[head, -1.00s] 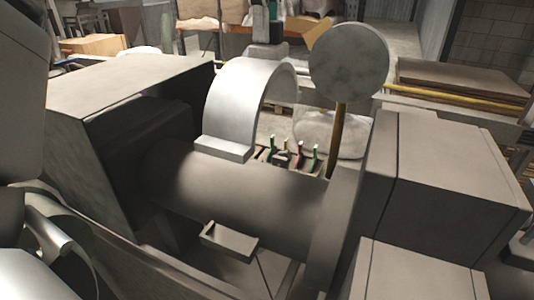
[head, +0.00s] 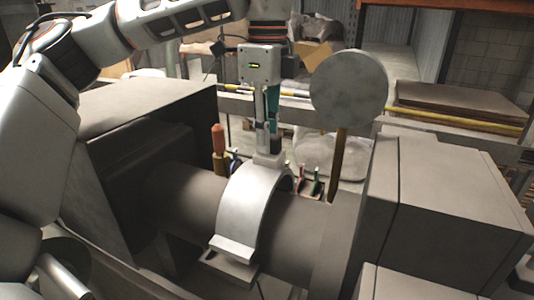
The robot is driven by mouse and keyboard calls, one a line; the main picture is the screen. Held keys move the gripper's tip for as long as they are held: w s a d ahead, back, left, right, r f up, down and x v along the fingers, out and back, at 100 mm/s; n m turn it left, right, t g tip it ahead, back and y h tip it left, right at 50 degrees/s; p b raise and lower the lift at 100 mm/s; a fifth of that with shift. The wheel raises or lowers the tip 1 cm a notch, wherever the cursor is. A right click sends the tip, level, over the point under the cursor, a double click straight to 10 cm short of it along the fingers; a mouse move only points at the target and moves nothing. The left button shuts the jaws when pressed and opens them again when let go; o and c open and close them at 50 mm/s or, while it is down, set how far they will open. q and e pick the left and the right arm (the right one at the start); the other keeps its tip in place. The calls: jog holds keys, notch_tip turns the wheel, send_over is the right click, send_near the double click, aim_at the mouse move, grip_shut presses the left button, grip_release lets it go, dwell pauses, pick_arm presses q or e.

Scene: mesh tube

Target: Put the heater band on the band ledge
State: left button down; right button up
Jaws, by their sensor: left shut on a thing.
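The heater band (head: 248,205) is a silver half ring with a flat flange at its front lower end. It straddles the dark horizontal barrel (head: 185,198). My left gripper (head: 267,150) points down from above and is shut on the tab at the top of the band. The band ledge (head: 232,269) is a small grey shelf at the barrel's front, largely covered by the band's flange just above it. I cannot tell whether the flange touches the ledge. The band's far end is hidden behind the barrel. My right gripper is not in view.
A box-shaped housing (head: 130,110) stands left of the barrel and a grey block (head: 450,190) stands right. A round grey disc (head: 349,88) on a brown post (head: 338,165) rises close to the right of my gripper. Coloured-handled tools (head: 310,180) lie behind the barrel.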

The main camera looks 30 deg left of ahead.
aim_at(267, 157)
pick_arm(q)
notch_tip(267, 157, down, 3)
jog(key=shift+f, duration=0.1)
jog(key=shift+s+f, duration=0.3)
jog(key=shift+f, duration=0.2)
jog(key=c, duration=1.9)
grip_release()
jog(key=shift+f, duration=0.1)
jog(key=shift+w, duration=0.1)
jog(key=r, duration=1.2)
jog(key=shift+w+r, duration=0.25)
